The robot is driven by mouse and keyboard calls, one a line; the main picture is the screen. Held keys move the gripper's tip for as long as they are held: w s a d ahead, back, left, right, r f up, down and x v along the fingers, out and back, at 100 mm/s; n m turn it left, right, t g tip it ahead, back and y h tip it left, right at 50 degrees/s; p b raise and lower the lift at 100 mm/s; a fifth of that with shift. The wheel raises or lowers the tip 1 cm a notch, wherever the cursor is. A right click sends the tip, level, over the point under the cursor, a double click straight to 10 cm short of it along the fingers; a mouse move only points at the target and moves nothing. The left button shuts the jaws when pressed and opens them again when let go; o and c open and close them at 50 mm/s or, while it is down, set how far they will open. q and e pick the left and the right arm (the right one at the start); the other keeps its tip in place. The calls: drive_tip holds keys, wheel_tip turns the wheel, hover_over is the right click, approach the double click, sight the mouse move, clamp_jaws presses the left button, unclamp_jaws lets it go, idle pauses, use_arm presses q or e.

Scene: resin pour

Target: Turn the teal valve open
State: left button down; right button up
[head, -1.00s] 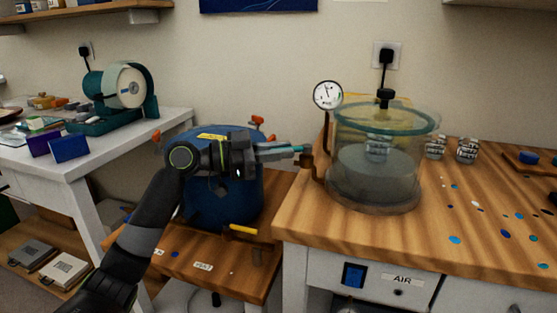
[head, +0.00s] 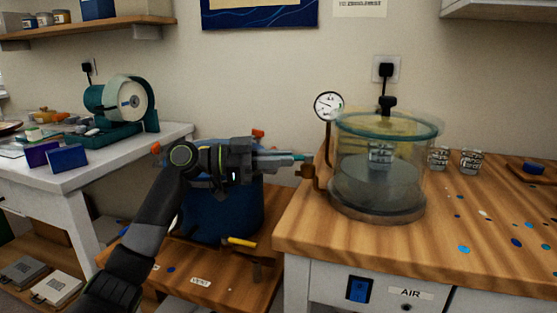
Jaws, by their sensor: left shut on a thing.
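My left gripper (head: 281,161) is at the middle of the head view, in front of the blue tank and left of the glass chamber. It is shut on the teal valve (head: 298,157), of which only a small teal tip shows between and beyond the fingers. The valve sits by the brass fitting (head: 309,171) at the chamber's left side. The rest of the valve is hidden by the fingers, so its angle is hard to tell. My right gripper is not in view.
The clear chamber (head: 376,170) stands on the wooden bench with a dial gauge (head: 328,106) at its left. A blue tank (head: 222,213) stands on a lower wooden surface behind my left arm. A yellow handle (head: 242,242) and a blue switch (head: 358,289) are below.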

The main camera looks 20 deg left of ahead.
use_arm(q)
drive_tip(key=c, duration=1.5)
unclamp_jaws()
drive_tip(key=shift+b+v, duration=0.35)
drive_tip(key=shift+v, duration=8.3)
drive_tip(key=shift+w, duration=0.1)
drive_tip(key=shift+c, duration=0.3)
